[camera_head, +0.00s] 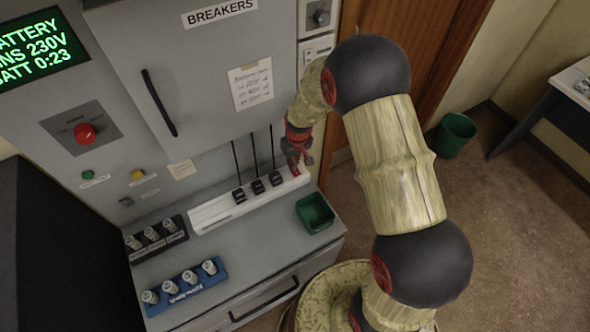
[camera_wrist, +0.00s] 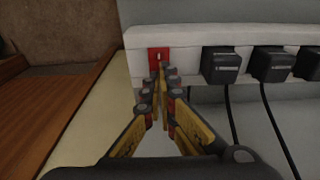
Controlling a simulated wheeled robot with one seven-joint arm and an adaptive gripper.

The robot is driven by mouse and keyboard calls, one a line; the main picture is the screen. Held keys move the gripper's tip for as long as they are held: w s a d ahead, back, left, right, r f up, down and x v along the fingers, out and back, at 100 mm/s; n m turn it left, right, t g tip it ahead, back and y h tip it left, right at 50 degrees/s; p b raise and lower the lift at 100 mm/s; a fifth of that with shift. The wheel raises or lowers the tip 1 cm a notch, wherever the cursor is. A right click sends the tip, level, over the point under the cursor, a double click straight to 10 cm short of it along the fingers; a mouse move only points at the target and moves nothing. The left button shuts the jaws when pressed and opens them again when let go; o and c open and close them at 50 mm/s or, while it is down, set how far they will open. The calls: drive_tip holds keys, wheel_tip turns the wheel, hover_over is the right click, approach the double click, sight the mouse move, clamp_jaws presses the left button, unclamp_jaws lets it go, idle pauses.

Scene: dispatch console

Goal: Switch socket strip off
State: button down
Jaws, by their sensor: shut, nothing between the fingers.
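The white socket strip (camera_head: 215,211) lies along the back of the console shelf, with several black plugs in it. Its red switch (camera_head: 296,171) is at the strip's right end in the head view. In the wrist view the red switch (camera_wrist: 158,55) is at the left end of the strip (camera_wrist: 190,38), with a small light mark on it. My gripper (camera_wrist: 162,72) is shut and empty, its fingertips at the lower part of the switch. I cannot tell whether they touch it. In the head view my gripper (camera_head: 296,158) is over the switch end and partly hides it.
Black plugs (camera_wrist: 221,65) with hanging cables are beside the switch. A green bin (camera_head: 315,212) stands on the shelf in front of the strip. A black rack (camera_head: 157,240) and a blue rack (camera_head: 186,287) hold cylinders at the left. The breaker door (camera_head: 190,70) is above.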

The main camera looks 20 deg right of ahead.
drive_tip(key=shift+r+p, duration=1.65)
drive_tip(key=shift+r, duration=1.75)
drive_tip(key=s+r+t+b, duration=0.1)
drive_tip(key=s+r+b, duration=0.3)
drive_tip(key=s, duration=0.5)
drive_tip(key=s+r+m+t+b, duration=0.1)
drive_tip(key=s+r+b, duration=0.4)
drive_tip(key=s+b, duration=0.3)
drive_tip(key=s+r+m+t+b, duration=0.1)
drive_tip(key=s+r+t+b, duration=0.1)
drive_tip(key=s+r+b, duration=0.2)
drive_tip(key=s+b, duration=0.3)
drive_tip(key=s, duration=0.3)
drive_tip(key=shift+s+r, duration=0.15)
drive_tip(key=shift+r, duration=0.15)
drive_tip(key=shift+r+p, duration=0.25)
drive_tip(key=shift+p, duration=0.15)
